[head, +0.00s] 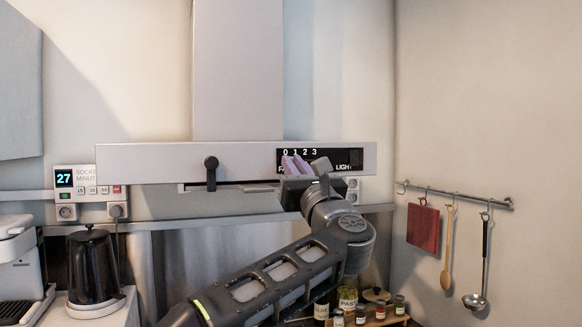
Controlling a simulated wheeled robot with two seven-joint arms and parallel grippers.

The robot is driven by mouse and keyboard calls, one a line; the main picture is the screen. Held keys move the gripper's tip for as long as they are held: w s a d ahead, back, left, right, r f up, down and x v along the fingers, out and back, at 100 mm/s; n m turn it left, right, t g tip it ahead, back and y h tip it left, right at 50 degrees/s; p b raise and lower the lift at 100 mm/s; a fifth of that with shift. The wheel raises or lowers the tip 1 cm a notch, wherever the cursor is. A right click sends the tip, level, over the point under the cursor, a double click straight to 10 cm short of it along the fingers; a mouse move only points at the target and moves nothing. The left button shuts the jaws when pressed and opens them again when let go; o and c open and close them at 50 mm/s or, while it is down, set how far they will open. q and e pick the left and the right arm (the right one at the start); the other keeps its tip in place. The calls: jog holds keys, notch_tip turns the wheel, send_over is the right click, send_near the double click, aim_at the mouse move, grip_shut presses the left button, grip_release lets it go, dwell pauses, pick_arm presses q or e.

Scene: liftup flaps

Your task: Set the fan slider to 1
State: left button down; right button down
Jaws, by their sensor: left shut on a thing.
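The range hood's black control panel (340,157) carries the digits 0 1 2 3, with a partly covered fan label and a light label beneath. My left gripper (297,164) is at the panel, its pink fingertips just below the digits, around 0 to 2. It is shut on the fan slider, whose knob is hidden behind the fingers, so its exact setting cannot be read. My right gripper is not in view.
The hood (150,163) has a black handle (211,173) on its front. Below stand a kettle (92,265), a coffee machine (20,265) and several jars (348,300). A rail (460,194) with utensils hangs at right. The wall between panel and rail is clear.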

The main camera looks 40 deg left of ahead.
pick_arm(q)
jog(key=shift+w+d, duration=0.45)
jog(key=shift+w, duration=0.2)
jog(key=c, duration=1.4)
grip_release()
jog(key=shift+c, duration=0.2)
jog(key=b+v, duration=0.4)
jog(key=v, duration=0.3)
jog(key=shift+s+d+f, duration=0.2)
jog(key=shift+d, duration=0.1)
